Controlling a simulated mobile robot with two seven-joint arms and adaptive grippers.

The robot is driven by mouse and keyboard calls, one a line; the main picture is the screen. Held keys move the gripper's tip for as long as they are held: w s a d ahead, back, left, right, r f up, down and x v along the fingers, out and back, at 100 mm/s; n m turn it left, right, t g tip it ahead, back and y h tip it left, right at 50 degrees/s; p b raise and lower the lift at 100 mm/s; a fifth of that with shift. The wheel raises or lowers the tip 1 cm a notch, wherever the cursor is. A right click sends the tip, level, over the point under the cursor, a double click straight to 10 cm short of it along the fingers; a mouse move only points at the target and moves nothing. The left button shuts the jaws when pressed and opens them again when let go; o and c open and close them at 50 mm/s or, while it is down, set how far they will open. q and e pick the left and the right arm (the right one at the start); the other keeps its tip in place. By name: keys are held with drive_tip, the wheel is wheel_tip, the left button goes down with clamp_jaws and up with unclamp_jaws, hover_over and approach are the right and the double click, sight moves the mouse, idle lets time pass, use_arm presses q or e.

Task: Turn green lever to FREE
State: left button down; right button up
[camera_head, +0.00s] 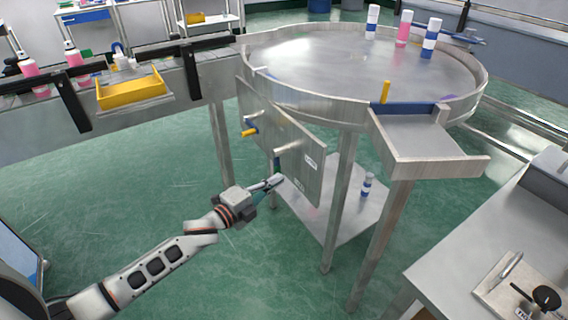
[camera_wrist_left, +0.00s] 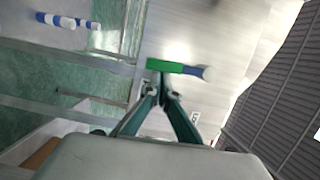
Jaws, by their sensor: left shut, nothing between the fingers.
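The green lever (camera_wrist_left: 172,66) shows in the left wrist view, its grip green with a blue stretch and a grey round end on the right. It stands at a pale metal panel (camera_head: 300,147) under the round table. In the head view only a blue part of this lever (camera_head: 277,160) shows clearly; its green part is hard to make out there. My left gripper (camera_head: 277,181) is shut and empty, its tips close to the green grip in the wrist view (camera_wrist_left: 161,84); contact cannot be told. A small panel label (camera_head: 309,162) is unreadable. My right gripper is not in view.
A yellow-handled lever (camera_head: 250,132) sits higher on the same panel. The round table (camera_head: 300,70) carries several cans at the back; a yellow post (camera_head: 385,91) stands at its front. A lower shelf (camera_head: 330,215) holds a can. A conveyor with a yellow tray (camera_head: 130,92) is left.

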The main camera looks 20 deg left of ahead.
use_arm(q)
drive_tip(key=shift+w+a+m, duration=0.2)
drive_tip(key=shift+m, duration=0.2)
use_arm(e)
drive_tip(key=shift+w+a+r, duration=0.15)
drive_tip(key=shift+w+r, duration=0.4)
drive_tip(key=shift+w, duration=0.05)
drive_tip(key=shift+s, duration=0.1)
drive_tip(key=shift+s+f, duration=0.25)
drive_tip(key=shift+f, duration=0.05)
